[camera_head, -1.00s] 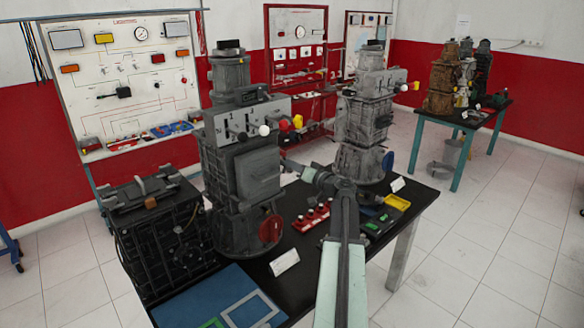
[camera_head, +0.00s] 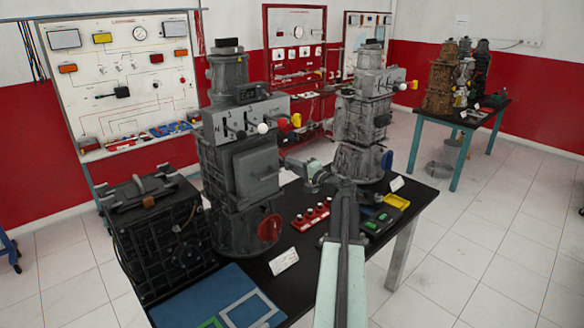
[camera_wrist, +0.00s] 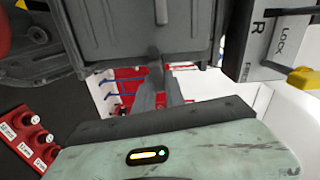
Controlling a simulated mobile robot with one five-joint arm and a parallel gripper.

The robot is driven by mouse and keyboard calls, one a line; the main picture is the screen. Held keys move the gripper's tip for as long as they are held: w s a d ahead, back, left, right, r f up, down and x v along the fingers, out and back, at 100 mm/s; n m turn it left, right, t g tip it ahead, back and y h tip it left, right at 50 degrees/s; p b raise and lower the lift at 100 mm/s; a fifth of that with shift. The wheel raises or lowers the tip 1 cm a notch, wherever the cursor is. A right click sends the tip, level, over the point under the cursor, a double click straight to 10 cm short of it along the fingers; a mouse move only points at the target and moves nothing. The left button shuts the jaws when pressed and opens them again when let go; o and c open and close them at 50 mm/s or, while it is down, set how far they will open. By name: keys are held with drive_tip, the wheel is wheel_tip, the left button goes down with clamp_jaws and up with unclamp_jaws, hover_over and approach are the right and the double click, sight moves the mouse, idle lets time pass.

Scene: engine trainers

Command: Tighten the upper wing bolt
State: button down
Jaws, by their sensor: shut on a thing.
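My gripper (camera_wrist: 161,88) is shut at the grey cover (camera_wrist: 110,28) on the front of the left engine trainer. Its fingers close on a small dark grey piece, the upper wing bolt (camera_wrist: 157,70), which they mostly hide. In the head view my gripper (camera_head: 287,164) reaches from the right to the right side of the cover (camera_head: 255,170), below the lever panel (camera_head: 240,118). The bolt itself is too small and hidden to make out there. How tightly it sits cannot be told.
The lever panel with its yellow knob (camera_wrist: 304,79) is close on the right in the wrist view. Red switch blocks (camera_head: 312,214) stand on the black table. A second engine trainer (camera_head: 362,120) stands close behind my wrist. A black unit (camera_head: 165,240) is at left.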

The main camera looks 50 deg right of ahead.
drive_tip(key=shift+m, duration=0.7)
drive_tip(key=c, duration=1.4)
unclamp_jaws()
drive_tip(key=shift+w+f, duration=0.1)
drive_tip(key=shift+w, duration=0.05)
drive_tip(key=shift+s, duration=0.2)
drive_tip(key=s, duration=0.7)
drive_tip(key=shift+s+a, duration=0.25)
drive_tip(key=shift+a, duration=0.05)
